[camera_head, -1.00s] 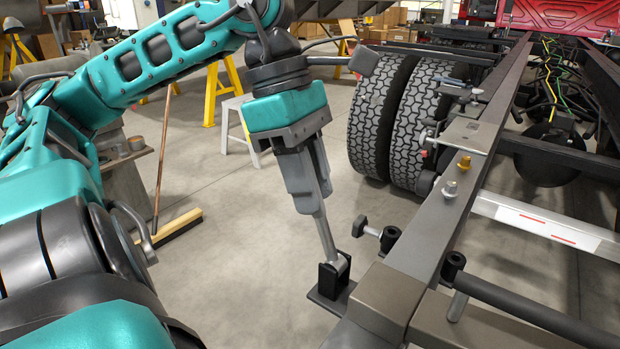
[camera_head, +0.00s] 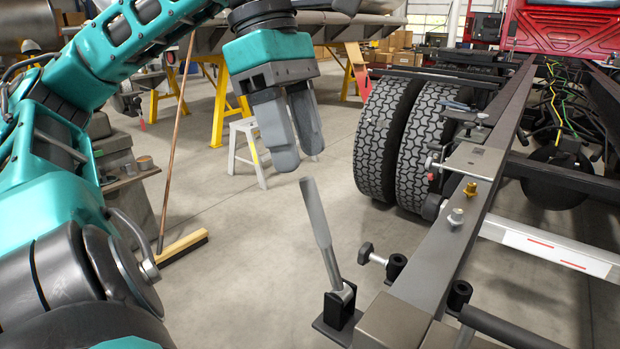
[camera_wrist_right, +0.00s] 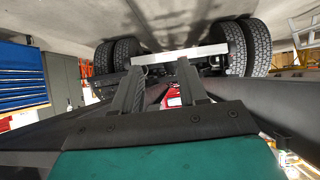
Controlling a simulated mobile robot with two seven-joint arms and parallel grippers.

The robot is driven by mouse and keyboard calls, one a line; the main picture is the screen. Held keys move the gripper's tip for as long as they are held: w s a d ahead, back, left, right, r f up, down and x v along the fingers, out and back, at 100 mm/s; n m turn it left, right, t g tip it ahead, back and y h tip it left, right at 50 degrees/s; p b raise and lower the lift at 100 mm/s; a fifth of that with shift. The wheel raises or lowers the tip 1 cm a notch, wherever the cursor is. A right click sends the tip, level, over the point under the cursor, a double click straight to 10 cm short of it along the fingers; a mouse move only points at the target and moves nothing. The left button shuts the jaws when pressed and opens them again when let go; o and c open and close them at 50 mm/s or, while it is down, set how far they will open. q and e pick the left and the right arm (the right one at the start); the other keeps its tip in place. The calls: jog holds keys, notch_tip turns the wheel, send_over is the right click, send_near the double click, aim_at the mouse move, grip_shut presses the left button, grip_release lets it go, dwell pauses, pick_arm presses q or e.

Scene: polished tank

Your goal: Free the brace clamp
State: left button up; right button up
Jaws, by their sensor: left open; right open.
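A grey lever (camera_head: 321,232) rises from a black bracket (camera_head: 339,305) on a small plate at the near end of the frame rail. The lever leans up and to the left, and its top is free. It looks like the brace clamp's handle, though no label shows. My left gripper (camera_head: 301,160) is just above the lever's top, fingers pointing down, open, empty and apart from it. My right gripper (camera_wrist_right: 158,68) shows only in the right wrist view. It is open, with a pale bar (camera_wrist_right: 180,54) beyond its fingertips.
A T-handled screw (camera_head: 373,255) sticks out left of the long frame rail (camera_head: 462,228). Dual tyres (camera_head: 405,140) stand behind, left of the rail. A broom (camera_head: 183,247) and a small grey stool (camera_head: 247,150) are on the floor. Open floor lies left of the lever.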

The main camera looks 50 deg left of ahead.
pick_arm(q)
jog(key=v, duration=0.4)
jog(key=shift+s+a+f, duration=0.1)
dwell(0.6)
